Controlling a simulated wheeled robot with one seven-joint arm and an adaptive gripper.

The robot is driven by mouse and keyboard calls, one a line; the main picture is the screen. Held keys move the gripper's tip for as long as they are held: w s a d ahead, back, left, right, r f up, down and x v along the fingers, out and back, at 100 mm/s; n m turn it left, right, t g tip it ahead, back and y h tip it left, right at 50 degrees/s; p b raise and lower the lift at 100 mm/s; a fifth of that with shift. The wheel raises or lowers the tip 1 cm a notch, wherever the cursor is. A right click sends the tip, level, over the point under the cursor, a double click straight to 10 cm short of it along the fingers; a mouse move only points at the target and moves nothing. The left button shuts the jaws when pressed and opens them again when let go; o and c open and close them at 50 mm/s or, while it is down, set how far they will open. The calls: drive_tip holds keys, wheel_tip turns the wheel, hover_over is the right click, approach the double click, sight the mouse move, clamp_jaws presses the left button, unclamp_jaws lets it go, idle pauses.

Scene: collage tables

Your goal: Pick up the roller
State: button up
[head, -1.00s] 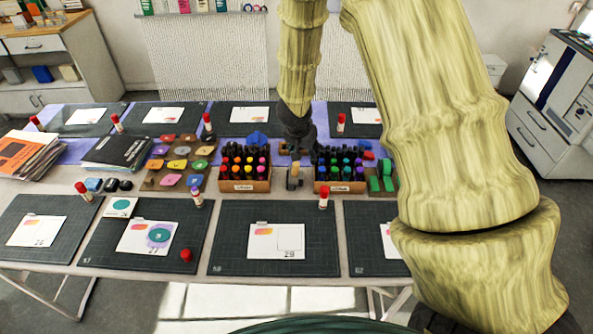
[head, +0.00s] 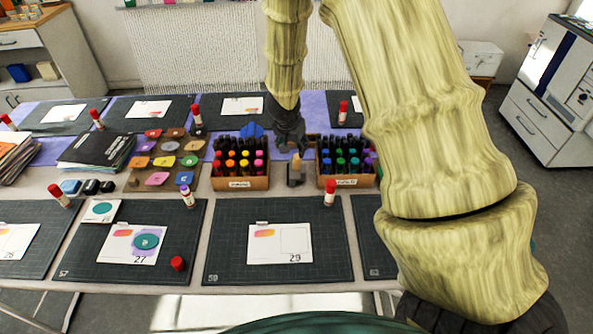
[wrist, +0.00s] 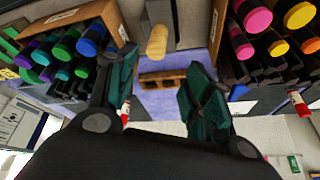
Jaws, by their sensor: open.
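The roller appears to be the small upright tool with a pale wooden handle and a grey base (head: 294,172), standing between the two marker crates. In the wrist view its wooden handle (wrist: 157,42) shows near the top centre, just beyond the fingertips. My gripper (head: 291,150) points down just behind and above it, partly blending with the dark markers. In the wrist view my gripper (wrist: 160,62) has its two dark green fingers spread, with nothing between them. The handle looks free of both fingers.
A crate of warm-coloured markers (head: 240,182) stands close on the left, and a crate of cool-coloured markers (head: 346,181) close on the right. A brown slotted block (wrist: 162,79) lies on the purple cloth behind. Glue sticks, including one (head: 330,191), and cutting mats (head: 225,262) lie around.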

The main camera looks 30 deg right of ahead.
sight(297, 156)
drive_tip(key=b+x, duration=0.1)
drive_tip(key=x, duration=0.2)
drive_tip(key=shift+d+f, duration=0.2)
drive_tip(key=shift+f, duration=0.15)
drive_tip(key=shift+f+b, duration=0.4)
drive_tip(key=shift+f, duration=0.1)
drive_tip(key=shift+s+b+x, duration=0.15)
drive_tip(key=shift+b+x, duration=0.15)
drive_tip(key=shift+x, duration=0.75)
drive_tip(key=shift+s+b+x, duration=0.1)
drive_tip(key=shift+b+x, duration=0.2)
drive_tip(key=shift+x, duration=0.7)
drive_tip(key=c, duration=1.1)
